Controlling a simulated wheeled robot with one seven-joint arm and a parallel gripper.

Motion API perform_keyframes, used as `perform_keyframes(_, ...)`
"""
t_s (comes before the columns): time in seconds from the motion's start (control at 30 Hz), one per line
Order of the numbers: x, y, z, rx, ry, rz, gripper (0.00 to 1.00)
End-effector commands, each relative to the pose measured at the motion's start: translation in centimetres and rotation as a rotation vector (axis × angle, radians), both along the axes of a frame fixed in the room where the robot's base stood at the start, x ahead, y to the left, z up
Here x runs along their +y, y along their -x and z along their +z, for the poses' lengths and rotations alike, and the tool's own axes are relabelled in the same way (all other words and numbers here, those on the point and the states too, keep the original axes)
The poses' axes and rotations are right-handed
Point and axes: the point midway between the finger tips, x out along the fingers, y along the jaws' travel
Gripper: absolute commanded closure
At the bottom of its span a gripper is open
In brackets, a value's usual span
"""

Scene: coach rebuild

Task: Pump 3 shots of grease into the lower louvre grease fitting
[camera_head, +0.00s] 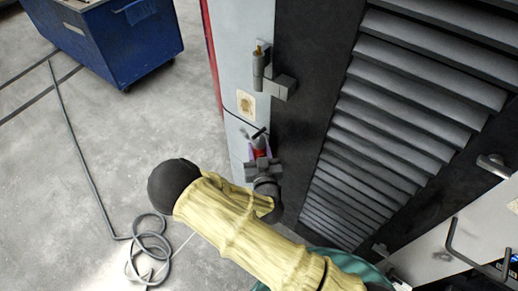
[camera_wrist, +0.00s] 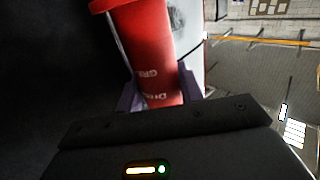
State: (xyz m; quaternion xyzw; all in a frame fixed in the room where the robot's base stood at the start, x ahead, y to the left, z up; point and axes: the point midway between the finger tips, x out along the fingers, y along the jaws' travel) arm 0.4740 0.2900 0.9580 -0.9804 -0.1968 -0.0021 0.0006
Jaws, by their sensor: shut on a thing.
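My gripper (camera_head: 261,158) is shut on a red grease gun (camera_head: 259,144) beside the lower left edge of the louvred panel. In the wrist view the red barrel (camera_wrist: 150,55), with partly readable white lettering, stands between the purple fingers of my gripper (camera_wrist: 160,92). The louvre (camera_head: 395,110) has dark slanted slats. A grey hinge-like bracket with a brass-coloured tip (camera_head: 259,68) sits on its upper left edge, above my gripper. The lower grease fitting cannot be made out; my gripper and the gun may cover it. The gun's nozzle contact cannot be told.
A small stained label (camera_head: 245,104) is on the pale panel beside the frame. A blue wheeled bin (camera_head: 120,40) stands at the back left. A grey hose (camera_head: 148,245) lies coiled on the floor. A grey handle (camera_head: 495,165) projects at the right. The left floor is mostly clear.

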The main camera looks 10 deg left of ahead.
Motion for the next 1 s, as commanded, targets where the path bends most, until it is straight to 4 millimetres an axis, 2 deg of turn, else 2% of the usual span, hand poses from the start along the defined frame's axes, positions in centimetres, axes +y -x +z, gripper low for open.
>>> perform_keyframes(0.43, 0.0, 0.1, -0.4, 0.006, 0.003, 0.000, 0.90)
perform_keyframes(1.0, 0.0, 0.1, 1.0, 0.006, 0.003, 0.000, 0.90)
